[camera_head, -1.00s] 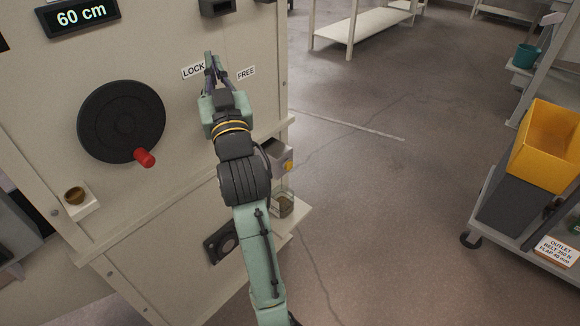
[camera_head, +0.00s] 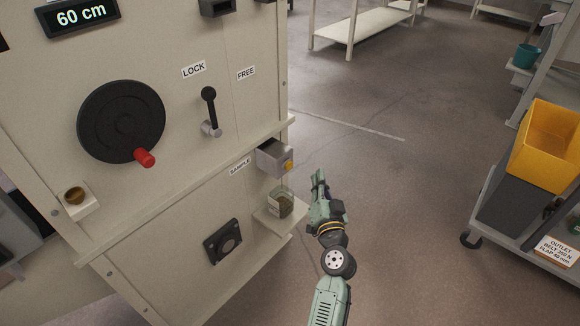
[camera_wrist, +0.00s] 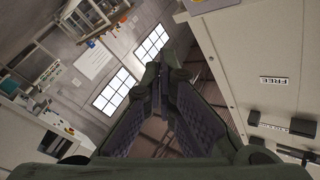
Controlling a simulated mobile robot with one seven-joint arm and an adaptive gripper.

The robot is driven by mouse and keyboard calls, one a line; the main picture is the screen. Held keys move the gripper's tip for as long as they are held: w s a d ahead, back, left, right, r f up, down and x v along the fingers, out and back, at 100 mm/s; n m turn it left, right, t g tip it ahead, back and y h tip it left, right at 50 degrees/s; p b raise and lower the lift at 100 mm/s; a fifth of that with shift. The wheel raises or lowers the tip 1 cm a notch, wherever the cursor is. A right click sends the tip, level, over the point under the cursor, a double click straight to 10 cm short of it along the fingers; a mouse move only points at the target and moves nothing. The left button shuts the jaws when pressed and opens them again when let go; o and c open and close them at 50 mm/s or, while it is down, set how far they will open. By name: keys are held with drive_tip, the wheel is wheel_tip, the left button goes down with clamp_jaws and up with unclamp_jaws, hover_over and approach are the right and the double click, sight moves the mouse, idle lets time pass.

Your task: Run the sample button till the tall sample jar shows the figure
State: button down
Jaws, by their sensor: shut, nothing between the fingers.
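The sample spout box (camera_head: 273,157) is a grey block on the panel, beside a SAMPLE label. A yellow button (camera_head: 289,166) is on its right end. The glass sample jar (camera_head: 280,204) stands below it on a small shelf (camera_head: 266,222), with dark brownish material low inside. Its marks and figure are too small to read. My gripper (camera_head: 319,178) is shut and empty, pointing up to the right of the box and jar, apart from both. In the wrist view its fingers (camera_wrist: 160,78) are together, with nothing between them.
A black lever (camera_head: 209,108) stands nearly upright below the LOCK label (camera_head: 194,69). A black handwheel (camera_head: 122,122) with a red knob and a "60 cm" display (camera_head: 77,17) are left of it. A cart with a yellow bin (camera_head: 548,146) stands right. The floor between is clear.

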sight(288, 166)
drive_tip(key=shift+s+d+f+m+h, duration=0.25)
drive_tip(key=shift+d+f+m, duration=0.1)
drive_tip(key=shift+d+f, duration=0.15)
drive_tip(key=shift+s+d+f+m+h, duration=0.1)
drive_tip(key=shift+d+f+m+h, duration=0.15)
drive_tip(key=shift+d+f+m, duration=0.15)
drive_tip(key=shift+a, duration=0.1)
drive_tip(key=w+a+p, duration=0.2)
drive_tip(key=w+a, duration=0.3)
drive_tip(key=a, duration=0.2)
drive_tip(key=shift+p, duration=0.35)
drive_tip(key=shift+w, duration=0.15)
idle(0.7)
drive_tip(key=shift+w+a, duration=0.2)
drive_tip(key=shift+a, duration=0.15)
drive_tip(key=shift+w+a, duration=0.25)
drive_tip(key=shift+a, duration=0.2)
idle(1.6)
